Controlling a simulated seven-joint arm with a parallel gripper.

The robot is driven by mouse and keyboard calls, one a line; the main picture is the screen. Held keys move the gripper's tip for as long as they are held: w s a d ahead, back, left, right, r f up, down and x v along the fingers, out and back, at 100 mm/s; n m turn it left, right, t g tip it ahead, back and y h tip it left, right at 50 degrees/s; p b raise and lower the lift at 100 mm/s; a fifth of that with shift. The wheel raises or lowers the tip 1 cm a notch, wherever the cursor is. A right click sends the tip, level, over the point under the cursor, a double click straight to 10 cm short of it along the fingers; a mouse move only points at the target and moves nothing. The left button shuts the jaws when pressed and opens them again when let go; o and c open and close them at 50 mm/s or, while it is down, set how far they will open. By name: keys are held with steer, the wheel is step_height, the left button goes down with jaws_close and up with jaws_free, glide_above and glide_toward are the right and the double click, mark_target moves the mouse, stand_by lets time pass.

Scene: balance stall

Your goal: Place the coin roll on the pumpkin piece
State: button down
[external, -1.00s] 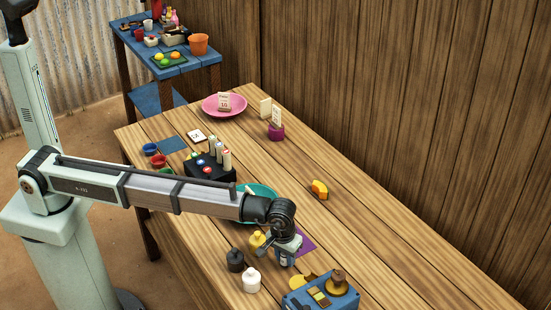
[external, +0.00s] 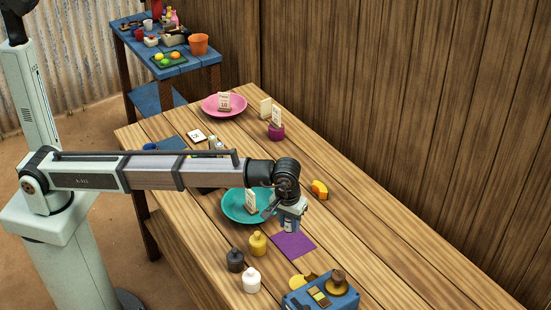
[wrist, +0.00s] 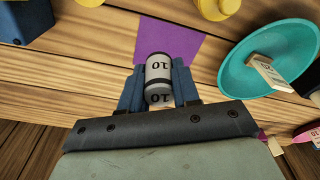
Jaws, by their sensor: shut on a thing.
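The coin roll (wrist: 158,76) is a light grey cylinder with a dark band and the number 10 on it. My gripper (wrist: 158,88) is shut on it, with a blue finger on each side in the wrist view. In the external view my gripper (external: 289,226) hangs over the table by the far edge of the purple square (external: 296,246). The pumpkin piece (external: 319,189) is orange, yellow and dark, and lies on bare wood to the upper right of my gripper. The pumpkin piece is not seen in the wrist view.
A teal dish (external: 232,213) with a number card stands left of my gripper. Yellow (external: 257,243), black (external: 235,260) and white (external: 251,280) weights stand in front. A blue scale (external: 320,294) is at the near edge. Wood around the pumpkin piece is clear.

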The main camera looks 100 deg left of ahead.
steer(key=w+a+r+n, duration=0.1)
steer(key=a+n, duration=0.1)
steer(key=a, duration=1)
steer(key=w+a+r+n, duration=0.1)
steer(key=a+r, duration=0.1)
steer(key=a, duration=1.1)
steer(key=m, duration=0.6)
glide_above(321, 185)
steer(key=shift+s+d+f, duration=0.1)
steer(key=shift+f, duration=2.2)
steer(key=shift+d+f, duration=0.1)
steer(key=shift+f, duration=2.2)
steer(key=shift+f, duration=0.2)
steer(key=c, duration=0.8)
jaws_free()
steer(key=r, duration=0.8)
steer(key=d+r, duration=0.1)
steer(key=r, duration=0.3)
steer(key=shift+s+d+r, duration=0.1)
steer(key=shift+s+r, duration=0.05)
steer(key=shift+s, duration=0.25)
